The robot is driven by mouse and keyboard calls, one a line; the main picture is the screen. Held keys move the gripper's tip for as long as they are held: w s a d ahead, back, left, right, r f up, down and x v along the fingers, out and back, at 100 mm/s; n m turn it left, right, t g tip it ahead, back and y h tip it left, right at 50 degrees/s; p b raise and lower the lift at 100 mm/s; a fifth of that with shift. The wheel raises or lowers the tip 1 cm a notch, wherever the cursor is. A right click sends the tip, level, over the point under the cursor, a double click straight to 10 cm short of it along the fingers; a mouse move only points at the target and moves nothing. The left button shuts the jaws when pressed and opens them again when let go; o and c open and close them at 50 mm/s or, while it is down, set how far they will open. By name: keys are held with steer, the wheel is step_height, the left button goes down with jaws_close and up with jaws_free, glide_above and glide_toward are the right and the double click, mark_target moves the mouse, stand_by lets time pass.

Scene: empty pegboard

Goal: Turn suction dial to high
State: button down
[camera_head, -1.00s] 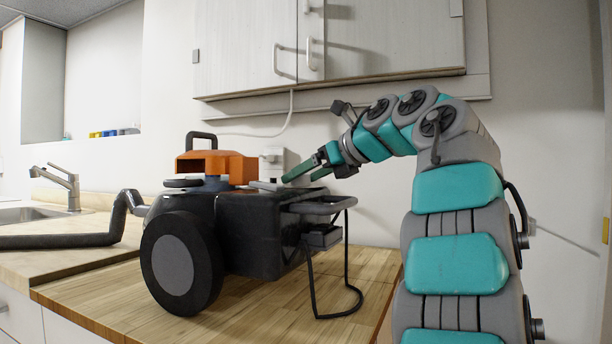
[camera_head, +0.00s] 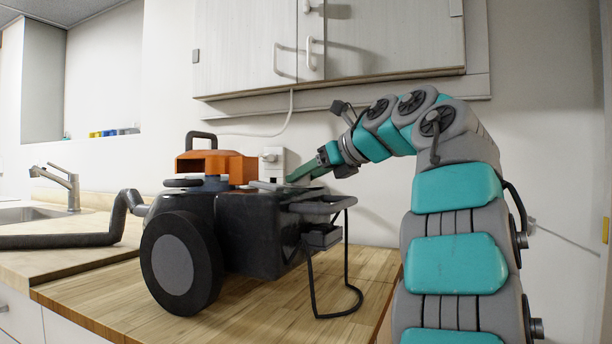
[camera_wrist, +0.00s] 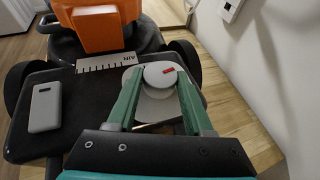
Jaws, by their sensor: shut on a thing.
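The suction dial (camera_wrist: 157,75) is a round pale grey knob with a small red mark on its right side, seen in the wrist view. It sits on the dark top of the vacuum cleaner (camera_head: 262,225), above a larger pale round plate. My gripper (camera_wrist: 160,80) has its two green fingers shut on the dial, one on each side. In the head view my gripper (camera_head: 289,180) reaches down from the right to the vacuum's top, and the dial itself cannot be made out. A white scale strip (camera_wrist: 104,63) with tick marks and upside-down lettering lies beside the dial.
A grey rectangular switch (camera_wrist: 45,107) is on the vacuum's top at left. An orange housing with a handle (camera_head: 215,165) rises behind. A wall socket (camera_head: 272,160) and cabinet (camera_head: 240,50) are near. The wooden counter (camera_head: 110,295) is clear in front.

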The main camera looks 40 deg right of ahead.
steer(key=shift+a+m+h, duration=0.1)
steer(key=shift+m+h, duration=0.2)
steer(key=shift+h, duration=0.1)
steer(key=shift+a+m+h+b, duration=0.2)
steer(key=shift+m+h+b, duration=0.1)
steer(key=shift+m+h, duration=0.65)
steer(key=shift+h, duration=0.35)
steer(key=shift+d, duration=0.1)
steer(key=shift+c, duration=1.4)
jaws_free()
